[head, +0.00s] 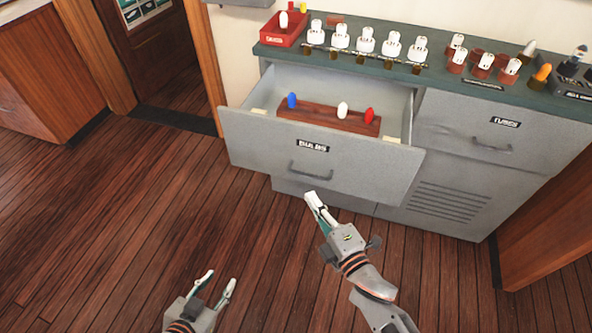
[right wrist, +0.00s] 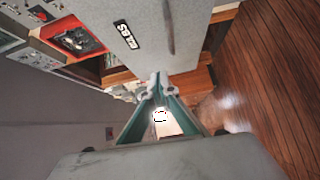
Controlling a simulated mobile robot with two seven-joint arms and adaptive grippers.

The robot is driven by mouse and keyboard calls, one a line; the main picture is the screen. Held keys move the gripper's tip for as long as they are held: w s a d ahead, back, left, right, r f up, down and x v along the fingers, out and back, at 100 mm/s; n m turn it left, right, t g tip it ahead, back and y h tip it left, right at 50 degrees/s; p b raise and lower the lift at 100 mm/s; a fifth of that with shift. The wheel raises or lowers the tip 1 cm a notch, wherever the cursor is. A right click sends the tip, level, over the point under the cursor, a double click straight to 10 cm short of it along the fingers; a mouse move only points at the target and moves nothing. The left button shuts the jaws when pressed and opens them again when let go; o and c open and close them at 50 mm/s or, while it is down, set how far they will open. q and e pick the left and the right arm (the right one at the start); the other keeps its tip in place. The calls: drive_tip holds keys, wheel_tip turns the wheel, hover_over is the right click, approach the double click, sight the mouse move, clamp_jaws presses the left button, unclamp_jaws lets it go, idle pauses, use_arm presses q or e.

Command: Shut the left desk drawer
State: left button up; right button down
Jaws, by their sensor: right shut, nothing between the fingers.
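The left desk drawer (head: 255,150), grey and labelled BULBS, is pulled out from the desk. It has a dark bar handle (head: 310,172), and inside lies a wooden rack (head: 325,118) with blue, white and red bulbs. My right gripper (head: 311,198) is shut and empty, its tips just below the handle in the head view, near the front's lower edge; contact cannot be told. In the right wrist view its fingertips (right wrist: 156,84) meet, with the labelled drawer front (right wrist: 150,35) beyond. My left gripper (head: 216,286) is open and empty, low over the floor.
The desk top (head: 440,75) carries a red bin (head: 284,30) and several lamp-like pieces. The right drawer (head: 480,125), labelled FUSES, is shut, above a vented panel (head: 450,200). Wooden floor in front of the desk is clear.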

approach(291, 153)
drive_tip(key=a+x, duration=0.1)
drive_tip(key=x, duration=0.4)
drive_tip(key=shift+w+d+n, duration=0.3)
drive_tip(key=shift+w, duration=0.05)
drive_tip(key=shift+d, duration=0.1)
